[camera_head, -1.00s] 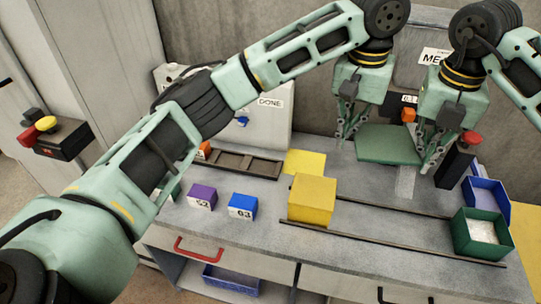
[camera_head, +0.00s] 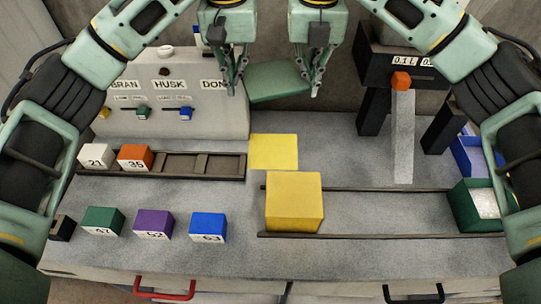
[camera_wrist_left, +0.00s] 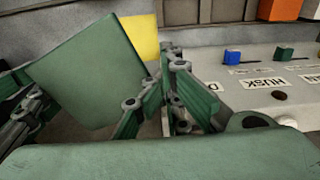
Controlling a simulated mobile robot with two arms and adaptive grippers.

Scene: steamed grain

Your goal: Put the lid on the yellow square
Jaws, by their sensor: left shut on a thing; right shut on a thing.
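The lid (camera_head: 277,82) is a flat green panel held in the air between my two grippers, above and behind the yellow square. It also shows in the left wrist view (camera_wrist_left: 88,75). My left gripper (camera_head: 233,82) is shut on the lid's left edge. My right gripper (camera_head: 314,82) is shut on its right edge. The yellow square (camera_head: 273,151) lies flat on the table, bare, and part of it shows in the left wrist view (camera_wrist_left: 140,35) beyond the lid.
A yellow box (camera_head: 294,203) stands in front of the square. A dark slotted rack (camera_head: 205,165) lies to its left, with white and orange blocks. A grey control panel (camera_head: 180,95) stands behind the rack. A green bin (camera_head: 466,206) stands at right.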

